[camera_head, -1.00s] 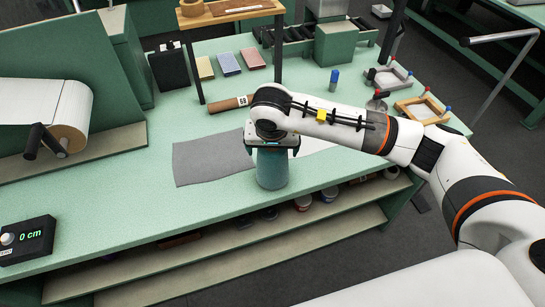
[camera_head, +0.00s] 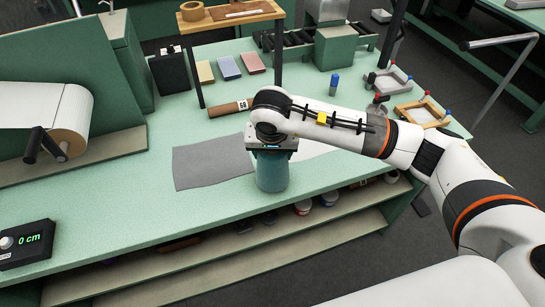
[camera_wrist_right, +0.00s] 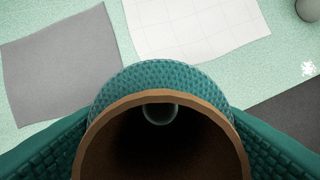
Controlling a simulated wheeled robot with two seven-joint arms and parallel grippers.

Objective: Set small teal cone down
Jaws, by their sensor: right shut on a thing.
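The small teal cone (camera_head: 272,172) is upright under my right gripper (camera_head: 271,150) near the front edge of the green table, in the head view. In the right wrist view the teal cone (camera_wrist_right: 160,77) shows its open brown-rimmed top between the two textured finger pads, and I look down into its dark hollow. My right gripper is shut on the cone. I cannot tell whether the cone's base touches the table. My left gripper is not in view.
A grey cloth sheet (camera_head: 210,163) and a white gridded sheet (camera_wrist_right: 195,28) lie beside the cone. A brown roll (camera_head: 230,107) and a blue marker (camera_head: 334,82) are farther back. Wooden shelves (camera_head: 240,254) sit below the table's front edge.

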